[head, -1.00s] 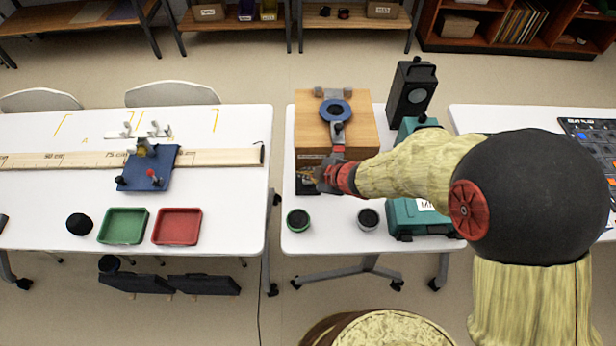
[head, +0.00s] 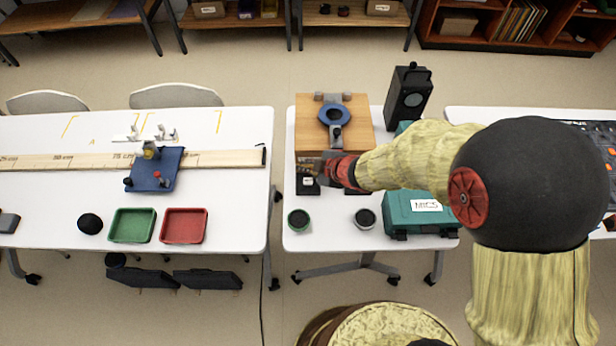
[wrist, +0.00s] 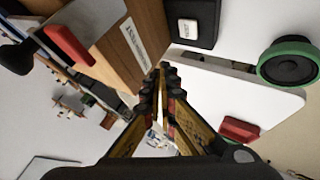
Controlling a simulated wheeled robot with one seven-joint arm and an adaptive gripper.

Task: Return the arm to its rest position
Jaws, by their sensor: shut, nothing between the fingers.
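My gripper (head: 312,168) is above the middle table (head: 260,339), at the front left of the wooden box (head: 308,130). In the wrist view my gripper (wrist: 165,78) has its fingers together with nothing between them. My arm, pale with red and black parts, reaches in from the right of the head view and is bent at a large black joint. A small black block with a white button (head: 307,182) lies just below the gripper; it also shows in the wrist view (wrist: 188,28).
A blue ring (head: 334,113) sits on the wooden box. A black speaker (head: 408,97) stands behind right, a teal case (head: 420,213) at the right. Two round drivers, one green-rimmed (head: 299,219), one grey (head: 365,218), lie in front. The left table holds trays (head: 184,226).

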